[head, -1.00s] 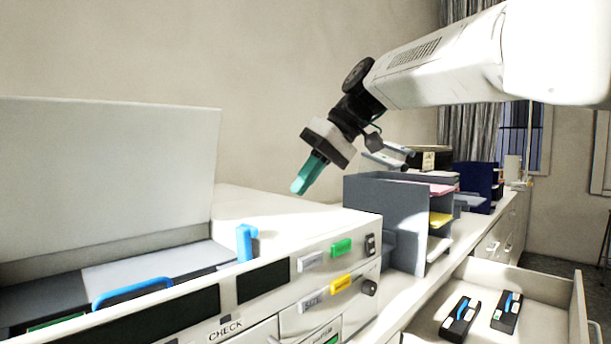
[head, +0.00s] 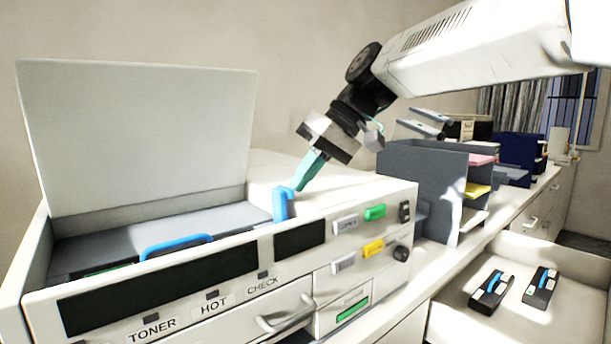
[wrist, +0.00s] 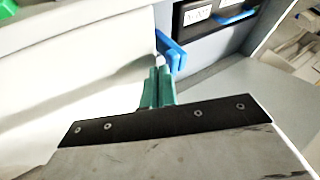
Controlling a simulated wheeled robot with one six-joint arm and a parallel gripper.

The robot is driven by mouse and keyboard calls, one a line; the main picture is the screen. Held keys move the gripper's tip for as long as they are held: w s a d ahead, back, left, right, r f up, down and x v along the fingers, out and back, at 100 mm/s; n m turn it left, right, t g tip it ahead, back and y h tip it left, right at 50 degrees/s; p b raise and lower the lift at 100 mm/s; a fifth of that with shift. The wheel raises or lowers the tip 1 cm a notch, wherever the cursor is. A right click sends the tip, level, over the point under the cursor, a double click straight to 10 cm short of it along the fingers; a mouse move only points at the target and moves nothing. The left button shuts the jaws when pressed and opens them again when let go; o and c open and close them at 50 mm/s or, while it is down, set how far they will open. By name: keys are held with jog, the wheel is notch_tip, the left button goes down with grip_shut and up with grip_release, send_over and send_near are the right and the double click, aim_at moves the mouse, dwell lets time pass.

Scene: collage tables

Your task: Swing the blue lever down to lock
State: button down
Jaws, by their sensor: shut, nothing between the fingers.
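The blue lever (head: 281,204) stands upright at the right end of the copier's open bay. It also shows in the wrist view (wrist: 172,52), just past my fingertips. My gripper (head: 298,186) has green fingers that are shut and empty. In the head view the fingertips are right at the top of the lever, on its right side. In the wrist view the closed fingers (wrist: 158,75) point at the lever; whether they touch it I cannot tell.
The copier's grey lid (head: 135,135) stands open behind the bay. A blue handle (head: 176,245) sits on a dark cartridge inside it. Grey paper trays (head: 425,185) stand to the right. An open drawer (head: 455,315) holds two dark cartridges with blue handles.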

jog(key=shift+s+a+r+h, duration=0.1)
jog(key=shift+s+a+h, duration=0.1)
jog(key=shift+h, duration=0.1)
